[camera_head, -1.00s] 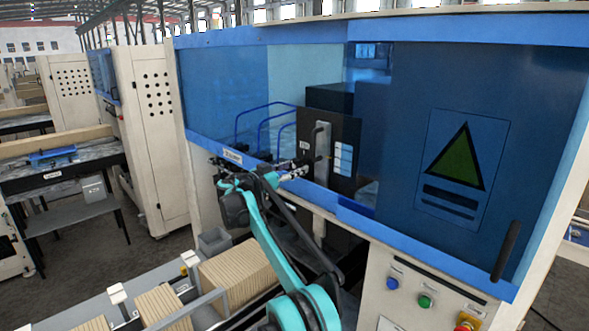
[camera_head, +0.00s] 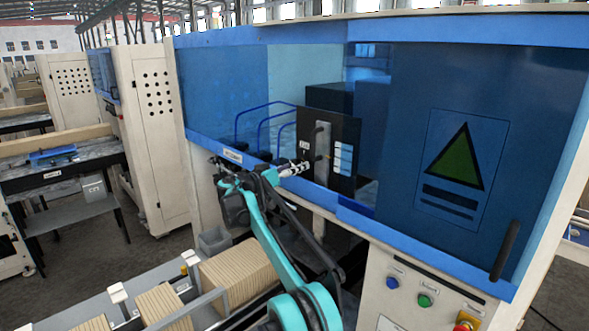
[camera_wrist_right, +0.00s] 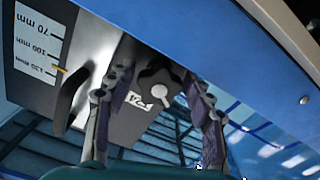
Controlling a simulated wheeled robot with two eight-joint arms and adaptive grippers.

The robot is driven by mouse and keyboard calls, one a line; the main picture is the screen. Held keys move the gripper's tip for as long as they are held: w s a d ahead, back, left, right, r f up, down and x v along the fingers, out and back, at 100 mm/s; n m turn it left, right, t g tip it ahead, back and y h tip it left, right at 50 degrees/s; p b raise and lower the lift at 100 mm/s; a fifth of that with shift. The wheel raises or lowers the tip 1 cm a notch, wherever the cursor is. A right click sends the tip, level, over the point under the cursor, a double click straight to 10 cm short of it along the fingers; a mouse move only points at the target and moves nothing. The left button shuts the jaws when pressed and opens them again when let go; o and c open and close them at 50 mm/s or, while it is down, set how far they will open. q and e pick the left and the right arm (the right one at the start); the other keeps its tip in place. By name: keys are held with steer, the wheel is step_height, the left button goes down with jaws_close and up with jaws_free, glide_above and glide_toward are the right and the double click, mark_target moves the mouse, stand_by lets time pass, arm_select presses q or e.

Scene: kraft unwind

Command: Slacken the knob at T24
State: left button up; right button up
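A black lobed knob (camera_wrist_right: 160,86) with a pale centre sits on a dark plate in the right wrist view. A small white label (camera_wrist_right: 138,99), upside down and apparently reading T24, is beside it. My right gripper (camera_wrist_right: 157,76) is open, with one finger on each side of the knob; I cannot tell whether they touch it. In the head view my right gripper (camera_head: 302,168) is at the dark block (camera_head: 340,128) inside the blue machine, and the knob is too small or hidden to make out. My left gripper is not in view.
A black handle (camera_wrist_right: 72,98) and a millimetre scale (camera_wrist_right: 42,45) are left of the knob in the wrist view. The machine's blue lower rail (camera_head: 352,212) passes close to my right arm. A door with a green triangle (camera_head: 455,158) is at right; kraft packs (camera_head: 238,275) lie below.

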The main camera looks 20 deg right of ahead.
steer(key=v, duration=1.2)
steer(key=shift+d, duration=0.1)
